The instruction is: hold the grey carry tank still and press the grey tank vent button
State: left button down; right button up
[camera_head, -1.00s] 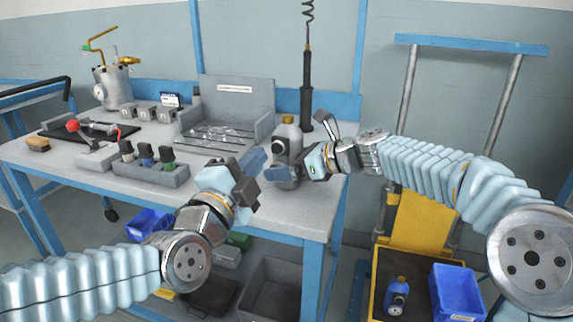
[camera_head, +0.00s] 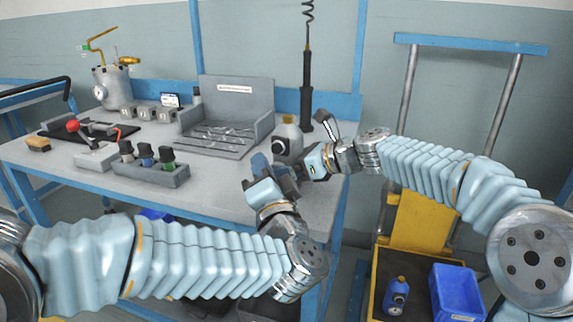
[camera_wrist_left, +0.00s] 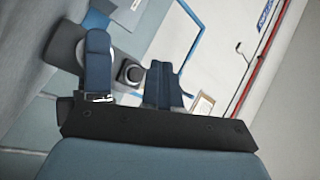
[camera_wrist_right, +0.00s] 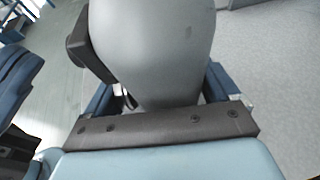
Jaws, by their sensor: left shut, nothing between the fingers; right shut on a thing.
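The grey carry tank (camera_head: 290,130) stands upright near the bench's right end, with a yellowish cap on top. Its dark round vent button (camera_head: 279,147) faces my left side; it also shows in the left wrist view (camera_wrist_left: 131,73). My right gripper (camera_head: 301,168) is shut on the tank; in the right wrist view its fingers lie on both sides of the grey body (camera_wrist_right: 150,50). My left gripper (camera_head: 260,166) is shut and empty, just in front of the tank and below the button. In the left wrist view its closed fingertips (camera_wrist_left: 164,70) are beside the button, apparently apart from it.
A grey open fixture (camera_head: 235,105) stands behind, left of the tank. A black tool (camera_head: 307,108) hangs on a coiled cord close behind the tank. A yellow cart (camera_head: 420,222) stands at right.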

pick_arm(q)
jog(key=shift+w+d, duration=0.4)
jog(key=shift+w, duration=0.35)
jog(key=shift+w+d, duration=0.4)
jog(key=shift+w, duration=0.3)
jog(key=shift+w, duration=0.1)
dwell(0.9)
jog(key=shift+w+d, duration=0.2)
jog(key=shift+w, duration=0.1)
jog(key=shift+s+a, duration=0.2)
jog(key=shift+s, duration=0.2)
jog(key=s+a, duration=0.2)
jog(key=s, duration=0.3)
jog(key=shift+s+a, duration=0.2)
jog(key=shift+a, duration=0.2)
